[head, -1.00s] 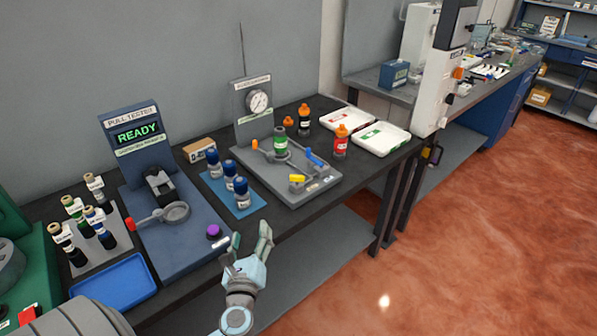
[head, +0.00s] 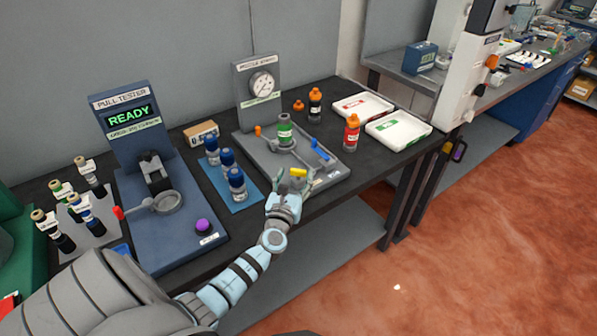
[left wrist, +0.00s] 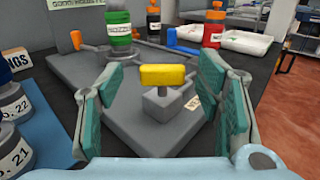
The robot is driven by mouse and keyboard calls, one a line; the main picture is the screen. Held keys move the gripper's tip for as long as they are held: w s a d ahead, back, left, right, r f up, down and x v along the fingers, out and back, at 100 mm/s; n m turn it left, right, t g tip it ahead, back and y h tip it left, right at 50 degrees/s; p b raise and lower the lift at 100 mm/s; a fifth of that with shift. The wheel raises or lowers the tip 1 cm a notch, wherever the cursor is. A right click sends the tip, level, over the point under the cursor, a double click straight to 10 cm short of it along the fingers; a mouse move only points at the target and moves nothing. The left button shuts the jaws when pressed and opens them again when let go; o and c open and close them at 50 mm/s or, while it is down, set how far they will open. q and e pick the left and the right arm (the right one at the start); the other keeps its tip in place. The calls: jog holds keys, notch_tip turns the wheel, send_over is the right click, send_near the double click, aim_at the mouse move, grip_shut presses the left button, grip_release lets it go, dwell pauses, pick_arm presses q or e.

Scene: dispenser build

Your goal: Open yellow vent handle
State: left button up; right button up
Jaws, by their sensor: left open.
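The yellow vent handle (head: 298,172) sits on a small grey block at the front of the grey gauge station (head: 335,178). In the left wrist view the yellow handle (left wrist: 164,76) lies crosswise, ahead of and between my open fingers. My left gripper (head: 290,190) is open and empty, just in front of the handle; its teal finger pads (left wrist: 165,110) stand either side of the block, with no contact visible. A blue lever (head: 320,150) and a green-banded bottle (head: 285,130) are on the same station. My right gripper does not show.
Blue-capped bottles (head: 237,184) stand on a blue mat to the left. An orange-capped red bottle (head: 351,133) stands right of the station, near two white trays (head: 398,131). The pull tester (head: 190,240) is further left.

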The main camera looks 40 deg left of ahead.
aim_at(298, 172)
pick_arm(q)
jog(key=x, duration=0.3)
jog(key=shift+w+f+b, duration=0.25)
jog(key=shift+w+b, duration=0.1)
jog(key=shift+w, duration=0.05)
jog(key=shift+s+r, duration=0.2)
jog(key=shift+r, duration=0.05)
jog(key=shift+c, duration=0.2)
jog(key=shift+w+f, duration=0.1)
jog(key=c, duration=1.1)
jog(key=shift+c, duration=0.2)
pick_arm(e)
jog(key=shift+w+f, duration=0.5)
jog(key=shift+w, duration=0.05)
